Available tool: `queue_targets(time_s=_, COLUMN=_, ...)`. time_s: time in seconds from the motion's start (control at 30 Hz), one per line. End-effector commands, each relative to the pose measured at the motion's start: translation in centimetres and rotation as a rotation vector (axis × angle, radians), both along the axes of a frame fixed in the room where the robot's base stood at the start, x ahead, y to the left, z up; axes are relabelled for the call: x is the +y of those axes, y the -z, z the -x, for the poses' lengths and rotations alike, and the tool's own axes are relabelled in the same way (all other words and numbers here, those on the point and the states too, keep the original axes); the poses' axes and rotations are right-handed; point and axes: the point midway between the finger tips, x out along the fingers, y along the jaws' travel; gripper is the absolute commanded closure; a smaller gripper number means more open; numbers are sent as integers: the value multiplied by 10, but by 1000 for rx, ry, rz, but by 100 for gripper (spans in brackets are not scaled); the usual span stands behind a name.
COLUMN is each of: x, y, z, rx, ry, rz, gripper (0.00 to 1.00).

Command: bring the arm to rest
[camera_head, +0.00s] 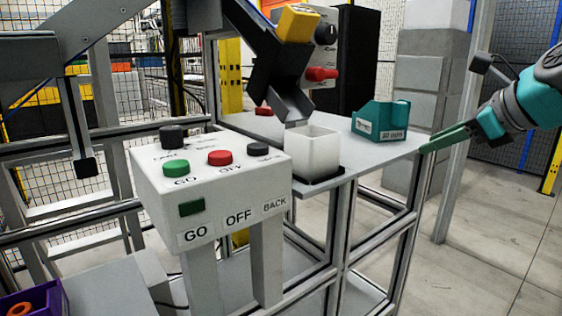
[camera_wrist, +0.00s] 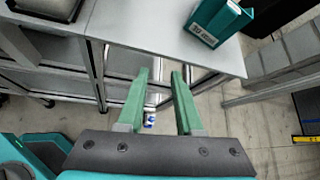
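My gripper (camera_head: 447,138) comes in from the right in the head view, by the right end of the grey table (camera_head: 372,157). In the wrist view its two green fingers (camera_wrist: 164,90) stand apart with nothing between them. Floor and the table's frame show past the fingertips. The arm's upper links lie outside the head view.
A teal bin (camera_head: 381,120) with a label sits on the table near my gripper. A white square container (camera_head: 312,152) stands under a dark chute (camera_head: 285,75). A control box (camera_head: 215,170) with GO, OFF and BACK buttons stands in front. Floor at the right is clear.

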Motion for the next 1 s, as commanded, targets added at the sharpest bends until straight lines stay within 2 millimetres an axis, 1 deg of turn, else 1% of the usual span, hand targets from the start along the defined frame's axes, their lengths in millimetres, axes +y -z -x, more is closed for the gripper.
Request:
queue_targets(time_s=0.03, x=16, y=15, z=2, rx=16, ry=-59, rz=52, gripper=65)
queue_targets(time_s=0.07, x=24, y=24, z=4, rx=23, ry=-95, rz=90, gripper=65)
queue_targets(time_s=0.17, x=56, y=60, z=16, rx=50, ry=-255, rz=233, gripper=65)
queue_targets(time_s=0.2, x=70, y=77, z=23, rx=59, ry=-337, rz=301, gripper=65)
queue_targets(time_s=0.27, x=91, y=109, z=38, rx=78, ry=-477, rz=412, gripper=65)
queue_targets(time_s=0.3, x=104, y=130, z=49, rx=89, ry=-577, rz=483, gripper=65)
queue_targets(time_s=0.37, x=120, y=159, z=69, rx=98, ry=-729, rz=585, gripper=65)
queue_targets(time_s=0.4, x=130, y=179, z=84, rx=107, ry=-835, rz=649, gripper=65)
queue_targets(time_s=0.47, x=140, y=208, z=107, rx=113, ry=-997, rz=737, gripper=65)
queue_targets(time_s=0.5, x=145, y=226, z=124, rx=114, ry=-1105, rz=790, gripper=65)
queue_targets(time_s=0.57, x=150, y=253, z=150, rx=116, ry=-1274, rz=864, gripper=65)
queue_targets(time_s=0.6, x=152, y=269, z=168, rx=113, ry=-1387, rz=908, gripper=65)
queue_targets(time_s=0.67, x=152, y=293, z=195, rx=108, ry=-1557, rz=956, gripper=65)
queue_targets(time_s=0.7, x=150, y=307, z=213, rx=103, ry=-1664, rz=983, gripper=65)
queue_targets(time_s=0.8, x=144, y=335, z=252, rx=82, ry=-1902, rz=1020, gripper=65)
queue_targets(time_s=0.9, x=136, y=352, z=279, rx=63, ry=-2074, rz=1031, gripper=65)
queue_targets(time_s=0.97, x=133, y=359, z=290, rx=53, ry=-2143, rz=1029, gripper=65)
queue_targets(time_s=1.0, x=133, y=359, z=290, rx=53, ry=-2143, rz=1029, gripper=65)
